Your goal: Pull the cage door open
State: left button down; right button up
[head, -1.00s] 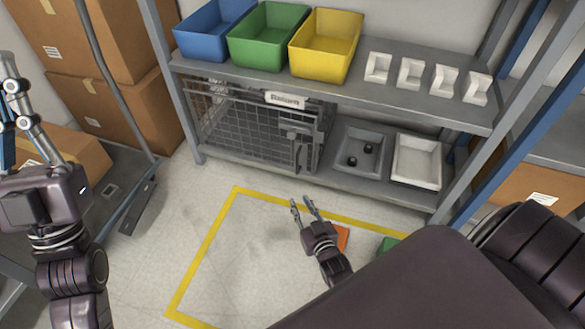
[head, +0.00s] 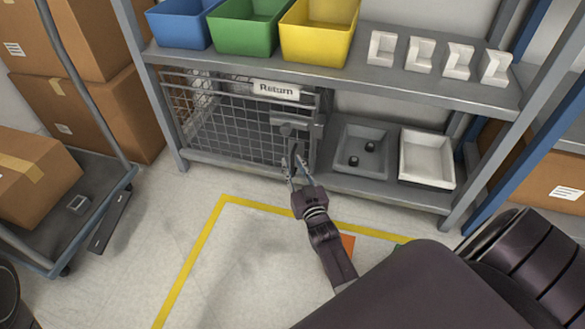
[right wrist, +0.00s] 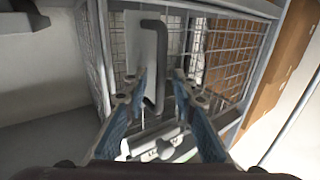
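The wire-mesh cage (head: 225,125) sits on the lower shelf, and its door looks shut. A sign reading "Return" (head: 276,91) is at its top. The door's dark bar handle (right wrist: 153,65) stands out from a light plate (right wrist: 135,45) in the right wrist view. My right gripper (head: 293,162) is in front of the right part of the door. It also shows in the right wrist view (right wrist: 160,78), with its fingers apart on either side of the handle in the picture. I cannot tell whether they touch it. My left gripper is out of view.
Blue (head: 183,25), green (head: 245,38) and yellow (head: 315,42) bins stand on the upper shelf. A grey tray (head: 345,170) and a white tray (head: 428,180) lie right of the cage. A cart with boxes (head: 35,175) stands at left.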

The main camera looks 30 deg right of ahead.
jog(key=shift+w+d, duration=0.1)
jog(key=shift+w, duration=0.25)
grip_shut()
